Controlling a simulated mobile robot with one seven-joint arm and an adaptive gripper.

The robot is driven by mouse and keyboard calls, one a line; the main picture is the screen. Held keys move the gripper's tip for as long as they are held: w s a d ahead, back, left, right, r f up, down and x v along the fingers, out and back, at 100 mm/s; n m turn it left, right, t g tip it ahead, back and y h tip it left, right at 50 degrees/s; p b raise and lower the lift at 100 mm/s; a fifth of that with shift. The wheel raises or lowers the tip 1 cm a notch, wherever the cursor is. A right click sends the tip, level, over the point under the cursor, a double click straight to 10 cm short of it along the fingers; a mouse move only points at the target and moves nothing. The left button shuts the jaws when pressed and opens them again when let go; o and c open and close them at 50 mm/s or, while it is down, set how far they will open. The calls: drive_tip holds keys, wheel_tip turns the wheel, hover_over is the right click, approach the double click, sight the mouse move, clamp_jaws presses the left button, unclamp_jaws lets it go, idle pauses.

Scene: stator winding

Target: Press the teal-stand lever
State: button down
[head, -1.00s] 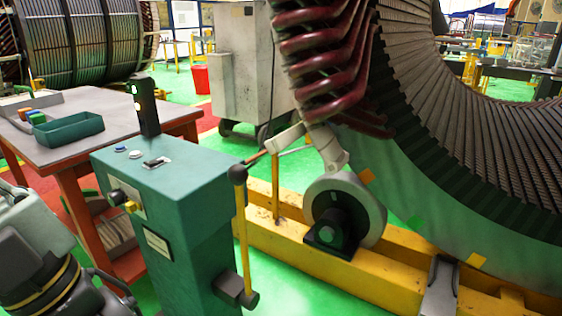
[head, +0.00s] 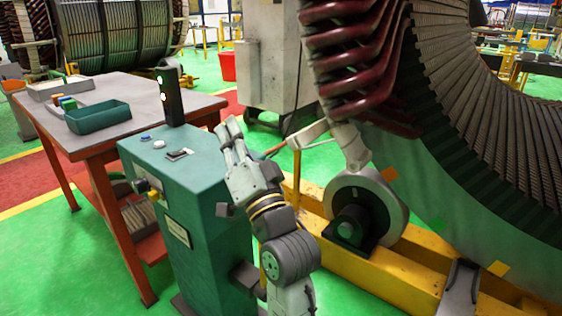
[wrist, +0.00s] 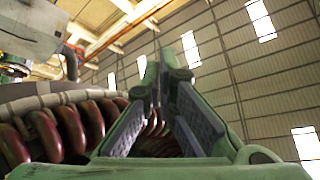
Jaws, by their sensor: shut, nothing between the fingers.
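The teal stand (head: 195,210) is left of centre in the head view, with buttons and a small dark switch on its top. My gripper (head: 228,130) is shut and empty, pointing up at the stand's upper right edge. Its wrist and my arm cover the stand's right side. They hide most of the lever; only its dark pivot block (head: 246,276) shows low on the right side. I cannot tell whether my gripper touches the lever or the stand. In the wrist view, the two fingers (wrist: 162,75) converge towards the roof, and neither stand nor lever shows.
A dark signal post (head: 171,92) with lit lamps stands at the stand's back. A red-legged table (head: 145,92) with a teal tray (head: 98,117) is behind left. The big stator (head: 440,170) with dark red coils and its yellow rail base (head: 385,275) fill the right.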

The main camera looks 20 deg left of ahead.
drive_tip(key=w+d+f+m+h, duration=0.3)
drive_tip(key=w+d+f+m, duration=0.1)
drive_tip(key=d+f, duration=0.2)
drive_tip(key=w+d+f+m+g+h, duration=0.1)
drive_tip(key=w+d+f+m+h, duration=0.1)
drive_tip(key=w+d+f+m, duration=0.2)
drive_tip(key=d+f+p, duration=0.1)
drive_tip(key=d+f, duration=0.2)
drive_tip(key=shift+d+m+h, duration=0.4)
drive_tip(key=w+a+p, duration=0.3)
drive_tip(key=w+a, duration=0.1)
drive_tip(key=a, duration=0.4)
drive_tip(key=shift+a, duration=0.3)
